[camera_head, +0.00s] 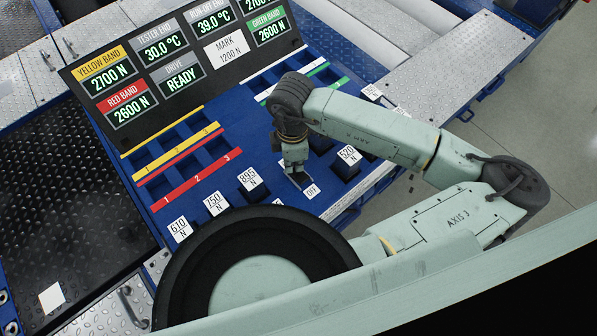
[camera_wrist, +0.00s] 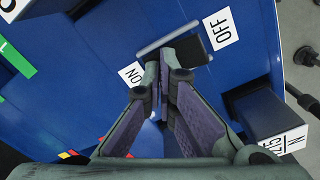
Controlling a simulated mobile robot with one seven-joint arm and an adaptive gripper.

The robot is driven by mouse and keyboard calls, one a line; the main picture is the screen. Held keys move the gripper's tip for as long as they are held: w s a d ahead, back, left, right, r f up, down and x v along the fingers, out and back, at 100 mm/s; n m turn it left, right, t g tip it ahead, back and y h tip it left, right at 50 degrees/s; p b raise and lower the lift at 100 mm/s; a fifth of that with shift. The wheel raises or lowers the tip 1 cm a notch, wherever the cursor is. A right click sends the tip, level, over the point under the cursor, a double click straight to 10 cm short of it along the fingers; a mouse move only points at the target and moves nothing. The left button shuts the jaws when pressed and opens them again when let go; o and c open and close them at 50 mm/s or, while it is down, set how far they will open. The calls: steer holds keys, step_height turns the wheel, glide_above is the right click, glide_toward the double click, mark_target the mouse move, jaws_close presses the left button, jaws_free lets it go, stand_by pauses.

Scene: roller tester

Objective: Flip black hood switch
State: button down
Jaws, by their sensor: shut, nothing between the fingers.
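The black hood switch (camera_wrist: 190,50) sits in a grey-edged frame on the blue panel in the wrist view. The ON label (camera_wrist: 132,74) is on its left and the OFF label (camera_wrist: 220,28) on its right. My gripper (camera_wrist: 168,72) is shut and empty, with its fingertips at the near edge of the switch, toward the ON side. I cannot tell whether they touch it. In the head view my gripper (camera_head: 301,178) points down at the panel beside the OFF label (camera_head: 312,191), and it hides most of the switch.
Dark blocks with weight labels stand close by, among them the 520 N block (camera_head: 347,166) and the 895 N block (camera_head: 252,184). A display board (camera_head: 180,70) rises behind coloured slot rows (camera_head: 185,160). In the wrist view a labelled block (camera_wrist: 265,118) stands right of my fingers.

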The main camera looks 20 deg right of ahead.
mark_target(294, 170)
step_height(294, 170, up, 7)
steer(key=p, duration=0.2)
steer(key=shift+p, duration=0.4)
stand_by(0.7)
